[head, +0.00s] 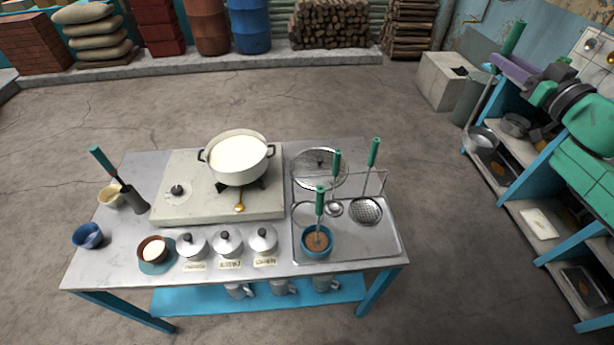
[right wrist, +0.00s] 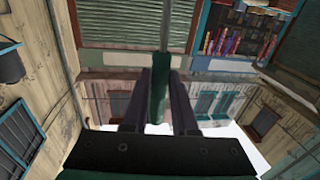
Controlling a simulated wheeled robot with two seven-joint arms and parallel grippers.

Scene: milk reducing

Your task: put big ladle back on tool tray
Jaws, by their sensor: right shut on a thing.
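The big ladle has a green handle (head: 514,38), a thin metal shaft and a round metal bowl (head: 482,140) that hangs low at the right of the head view. My right gripper (head: 508,72) is shut on its handle, and the ladle hangs slightly tilted, off the table. In the right wrist view the green handle (right wrist: 158,95) is between my two dark fingers. The metal tool tray (head: 375,243) lies on the right part of the table, with a wire rack. A skimmer (head: 367,211) and a small ladle (head: 335,209) are there. My left gripper is not in view.
A blue bowl (head: 316,250) with a green-handled tool stands on the tray's front left. A round mesh lid (head: 318,165) lies behind. A white pot (head: 237,165) sits on the stove. A blue shelf unit (head: 512,195) stands right; open floor separates it from the table.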

